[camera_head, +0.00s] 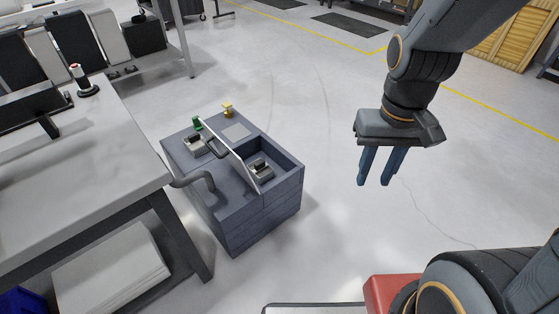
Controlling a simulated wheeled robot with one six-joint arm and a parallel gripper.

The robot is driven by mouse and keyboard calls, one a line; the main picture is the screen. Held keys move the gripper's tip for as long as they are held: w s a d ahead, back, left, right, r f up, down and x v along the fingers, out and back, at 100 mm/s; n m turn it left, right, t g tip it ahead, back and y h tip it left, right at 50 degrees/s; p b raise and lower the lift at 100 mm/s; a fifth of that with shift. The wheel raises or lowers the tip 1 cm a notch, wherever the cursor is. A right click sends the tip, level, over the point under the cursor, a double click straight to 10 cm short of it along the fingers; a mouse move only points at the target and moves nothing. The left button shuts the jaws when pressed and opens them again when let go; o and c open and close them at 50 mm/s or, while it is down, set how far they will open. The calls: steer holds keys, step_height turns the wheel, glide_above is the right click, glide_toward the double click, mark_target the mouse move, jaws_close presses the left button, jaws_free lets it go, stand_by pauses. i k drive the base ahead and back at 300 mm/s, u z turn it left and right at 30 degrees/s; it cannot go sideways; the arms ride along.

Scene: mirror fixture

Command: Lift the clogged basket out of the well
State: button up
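A grey-blue bench block (240,225) has a recessed well (286,160) in its right part. A small grey piece with a dark top (261,170) sits in the well, partly hidden by a thin upright panel (235,160). It may be the basket; clogging cannot be made out. A similar grey piece with a dark top (194,145) shows left of the panel. My gripper (374,184) hangs to the right of the block, clear of it. Its two blue fingers point down, apart, with nothing between them.
A large table (100,150) is close on the left. The floor around my gripper is clear.

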mark_target(260, 170)
steer(key=u, duration=0.05)
steer(key=i, duration=0.65)
steer(key=u, duration=0.85)
steer(key=i, duration=0.4)
steer(key=u, duration=0.4)
